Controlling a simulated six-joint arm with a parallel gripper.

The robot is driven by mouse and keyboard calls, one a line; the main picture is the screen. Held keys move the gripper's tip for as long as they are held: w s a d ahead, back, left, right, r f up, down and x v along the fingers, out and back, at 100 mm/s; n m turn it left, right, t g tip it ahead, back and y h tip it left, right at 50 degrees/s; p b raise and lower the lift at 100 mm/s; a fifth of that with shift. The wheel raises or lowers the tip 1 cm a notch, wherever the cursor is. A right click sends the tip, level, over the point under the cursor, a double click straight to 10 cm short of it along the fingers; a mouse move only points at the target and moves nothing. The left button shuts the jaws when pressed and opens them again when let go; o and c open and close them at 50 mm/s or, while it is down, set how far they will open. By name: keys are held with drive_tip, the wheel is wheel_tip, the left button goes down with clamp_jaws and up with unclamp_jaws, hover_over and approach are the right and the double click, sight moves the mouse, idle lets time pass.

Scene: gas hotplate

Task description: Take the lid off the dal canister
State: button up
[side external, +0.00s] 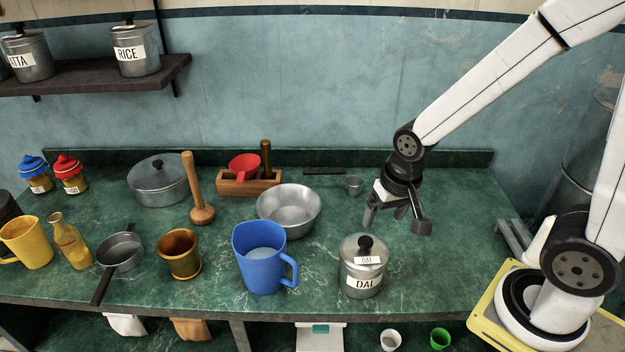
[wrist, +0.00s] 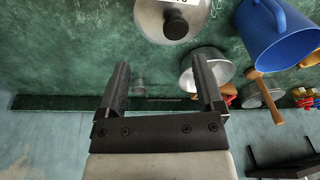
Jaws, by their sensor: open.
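The dal canister (side external: 360,281) is a grey metal tin with a white DAL label, standing upright near the front edge of the green counter. Its lid (side external: 350,248) is on top, with a black knob (side external: 366,242) and a smaller DAL label. In the wrist view the lid (wrist: 155,20) and its knob (wrist: 175,24) show at the top, beyond the fingertips. My gripper (side external: 396,221) is open and empty, above the counter behind and to the right of the canister, apart from it. It also shows in the wrist view (wrist: 162,75).
A blue mug (side external: 258,272) stands left of the canister, its handle toward it. A steel bowl (side external: 289,210) is behind the mug, and a small metal cup (side external: 354,186) stands farther back. The counter right of the canister is clear.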

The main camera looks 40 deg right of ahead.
sight(366, 239)
drive_tip(key=m, duration=0.4)
drive_tip(key=w+a+m+g, duration=0.1)
drive_tip(key=m, duration=0.1)
drive_tip(key=shift+r+m, duration=0.1)
drive_tip(key=shift+m, duration=0.2)
drive_tip(key=m, duration=0.3)
drive_tip(key=shift+w+a+r+m+g, duration=0.1)
drive_tip(key=shift+w+a+m+g, duration=0.1)
drive_tip(key=shift+w+m+g, duration=0.15)
drive_tip(key=m, duration=0.3)
drive_tip(key=shift+w+a+r+m, duration=0.1)
drive_tip(key=shift+w+a+m, duration=0.15)
drive_tip(key=shift+m, duration=0.1)
drive_tip(key=shift+f, duration=1.35)
drive_tip(key=shift+f, duration=0.1)
drive_tip(key=shift+d+f, duration=0.15)
drive_tip(key=shift+f, duration=2.35)
clamp_jaws()
